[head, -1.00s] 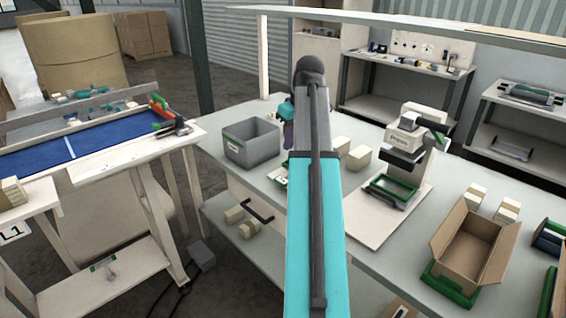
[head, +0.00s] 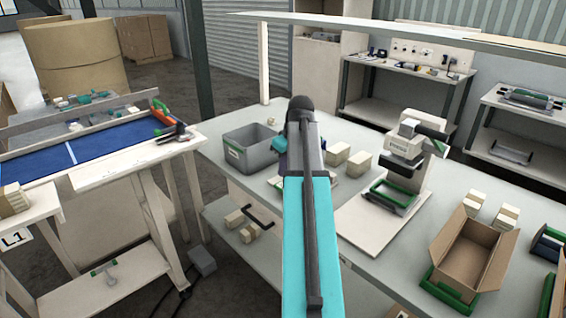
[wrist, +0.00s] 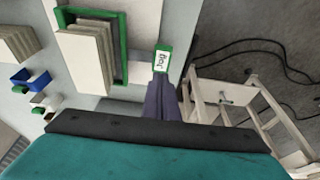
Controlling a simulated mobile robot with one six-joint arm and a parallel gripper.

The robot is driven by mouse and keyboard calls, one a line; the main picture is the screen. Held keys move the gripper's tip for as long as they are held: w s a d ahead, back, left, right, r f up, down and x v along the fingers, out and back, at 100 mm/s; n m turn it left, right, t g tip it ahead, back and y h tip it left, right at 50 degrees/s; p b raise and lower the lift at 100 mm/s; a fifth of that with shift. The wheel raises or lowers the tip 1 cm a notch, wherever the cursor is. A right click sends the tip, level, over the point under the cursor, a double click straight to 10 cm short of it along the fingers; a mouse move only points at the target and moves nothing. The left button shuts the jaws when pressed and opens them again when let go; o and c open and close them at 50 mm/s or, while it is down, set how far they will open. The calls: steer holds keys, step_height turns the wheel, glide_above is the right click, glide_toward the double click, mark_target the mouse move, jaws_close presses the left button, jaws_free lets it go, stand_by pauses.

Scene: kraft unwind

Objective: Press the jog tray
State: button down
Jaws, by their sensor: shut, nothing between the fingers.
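The jog tray (wrist: 122,45) shows in the wrist view as a green-edged frame around a stack of cream sheets (wrist: 85,58). A green-bordered "Jog" label (wrist: 162,60) sits at its right. My gripper (wrist: 161,84) is shut and empty, its dark fingers pointing at the label from just below it. I cannot tell whether the fingertips touch it.
On the bench, a grey bin (head: 250,150) stands left of my arm. Cream blocks (head: 360,163), a press (head: 405,150) and an open cardboard box (head: 470,253) stand to the right. A separate blue-topped table (head: 70,152) is at the left. The bench front edge is close to the tray.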

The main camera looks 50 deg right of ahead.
mark_target(282, 186)
steer(key=shift+f+p, duration=0.35)
steer(key=shift+f, duration=1.85)
